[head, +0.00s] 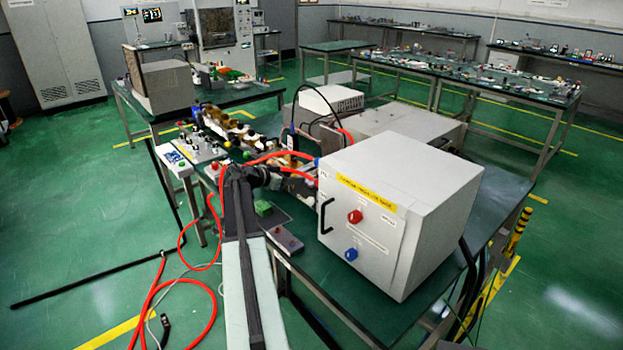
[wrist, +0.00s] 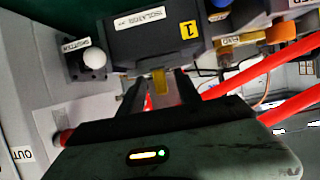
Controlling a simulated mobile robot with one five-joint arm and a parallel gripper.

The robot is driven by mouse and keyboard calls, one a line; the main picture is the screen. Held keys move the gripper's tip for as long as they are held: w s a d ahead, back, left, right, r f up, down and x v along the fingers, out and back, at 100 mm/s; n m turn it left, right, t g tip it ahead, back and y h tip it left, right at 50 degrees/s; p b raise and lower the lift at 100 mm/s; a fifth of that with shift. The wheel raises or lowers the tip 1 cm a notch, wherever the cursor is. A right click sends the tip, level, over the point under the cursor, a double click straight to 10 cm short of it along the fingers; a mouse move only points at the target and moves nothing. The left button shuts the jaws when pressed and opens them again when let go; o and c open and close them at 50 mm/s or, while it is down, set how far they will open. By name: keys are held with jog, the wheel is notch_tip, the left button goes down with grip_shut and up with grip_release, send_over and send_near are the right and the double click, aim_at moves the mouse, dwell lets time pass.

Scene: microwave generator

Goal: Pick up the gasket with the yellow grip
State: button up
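A yellow tab (wrist: 159,83), which looks like the gasket's yellow grip, sticks out below a dark grey block labelled "ISOLATOR" and "1" (wrist: 155,38) in the wrist view. The rest of the gasket is hidden. My gripper (wrist: 160,88) has one finger on each side of the tab, with a gap visible on both sides, so it looks open. In the head view my arm reaches to the tubing left of the white generator box (head: 430,200); the fingertips are not clear there.
Red hoses (wrist: 235,95) run close on the right in the wrist view. A white-knobbed block (wrist: 94,58) stands left of the isolator. In the head view the generator box, with red and blue knobs, stands right of my arm on the green table (head: 365,305).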

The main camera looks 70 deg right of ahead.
jog(key=shift+c, duration=0.3)
grip_shut()
jog(key=shift+r, duration=0.1)
notch_tip(320, 180, up, 18)
jog(key=p, duration=1.8)
